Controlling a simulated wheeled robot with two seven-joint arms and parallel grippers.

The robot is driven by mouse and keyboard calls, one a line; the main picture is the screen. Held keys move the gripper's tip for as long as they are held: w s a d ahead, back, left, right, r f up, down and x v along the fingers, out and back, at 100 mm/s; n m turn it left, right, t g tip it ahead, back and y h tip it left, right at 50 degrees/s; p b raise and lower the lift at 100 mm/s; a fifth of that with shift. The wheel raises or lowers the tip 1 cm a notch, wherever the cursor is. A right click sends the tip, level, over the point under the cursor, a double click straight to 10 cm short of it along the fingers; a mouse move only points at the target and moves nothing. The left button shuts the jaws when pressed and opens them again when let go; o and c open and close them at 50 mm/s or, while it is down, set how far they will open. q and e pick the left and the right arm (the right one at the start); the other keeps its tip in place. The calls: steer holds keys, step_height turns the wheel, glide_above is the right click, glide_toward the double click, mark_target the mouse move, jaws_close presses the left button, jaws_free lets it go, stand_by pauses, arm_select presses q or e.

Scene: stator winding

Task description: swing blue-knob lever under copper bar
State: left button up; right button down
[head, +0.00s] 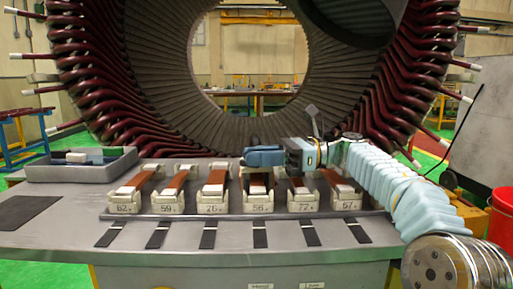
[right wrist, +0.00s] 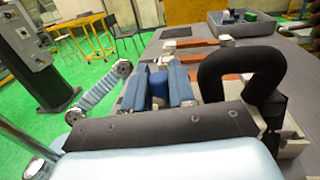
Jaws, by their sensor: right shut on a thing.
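Several pale numbered blocks stand in a row on the grey bench, each with a copper-brown bar running back from it. Block 56 (head: 257,202) has its copper bar (head: 258,183) just below my right gripper (head: 264,156). In the right wrist view, the blue knob (right wrist: 158,83) sits between the two blue fingers of my right gripper (right wrist: 159,88), which are shut on it. The knob's lever is hidden below the gripper, so its angle to the bar cannot be told. In the head view the fingers hide the knob. My left gripper is not in view.
The large stator (head: 160,75) with dark red coils stands close behind the bench. A grey tray (head: 80,170) with small items sits at the bench's left end. Dark strips (head: 208,239) lie in front of the blocks. A black pad (head: 25,211) lies at the left; bare bench surrounds it.

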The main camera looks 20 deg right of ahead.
steer(key=shift+d+r+n+g+p, duration=0.15)
steer(key=shift+n+g+p, duration=0.2)
steer(key=shift+g, duration=0.25)
steer(key=c, duration=1)
jaws_free()
